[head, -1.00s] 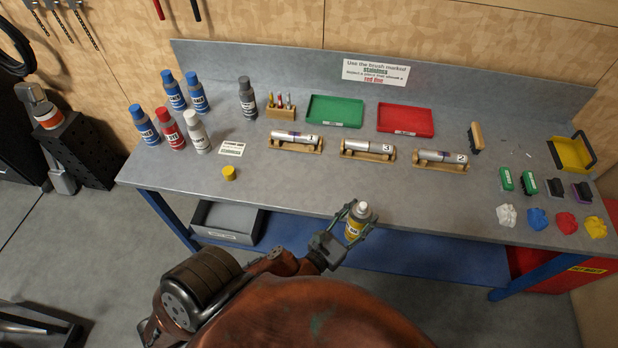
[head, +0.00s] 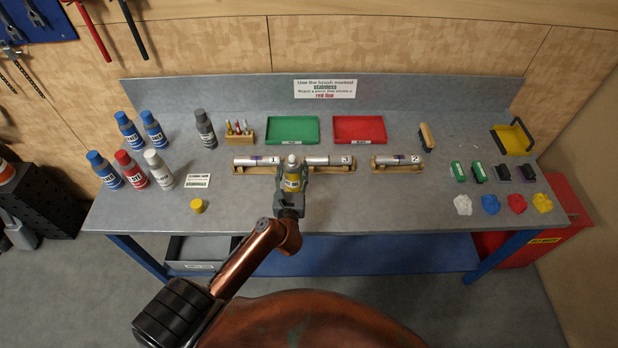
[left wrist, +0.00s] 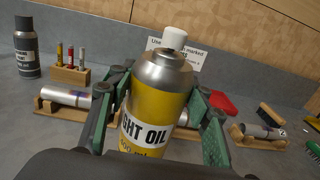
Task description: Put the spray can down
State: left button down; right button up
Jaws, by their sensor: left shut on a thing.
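The yellow spray can (head: 292,180) has a silver top and a white nozzle. In the left wrist view the can (left wrist: 155,105) stands upright with "...GHT OIL" on its label. My left gripper (head: 291,188) is shut on it, with a green finger on either side. The can is in front of the metal cylinders at the middle of the workbench (head: 360,205). Its base is hidden, so I cannot tell whether it touches the bench. The right gripper is not in view.
Cylinders on wooden cradles (head: 397,162) lie behind the can. A yellow cap (head: 198,206) and several bottles (head: 130,170) are to the left. Coloured cloths (head: 490,205) lie at the right. The bench front on both sides of my arm is mostly clear.

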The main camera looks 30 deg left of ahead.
pick_arm(q)
jog(key=w+d+f, duration=0.2)
jog(key=w+f, duration=0.5)
jog(key=f, duration=0.3)
jog(key=shift+b, duration=0.35)
jog(key=c, duration=1.5)
grip_release()
jog(key=shift+f, duration=0.25)
jog(key=o, duration=0.5)
jog(key=shift+r, duration=0.1)
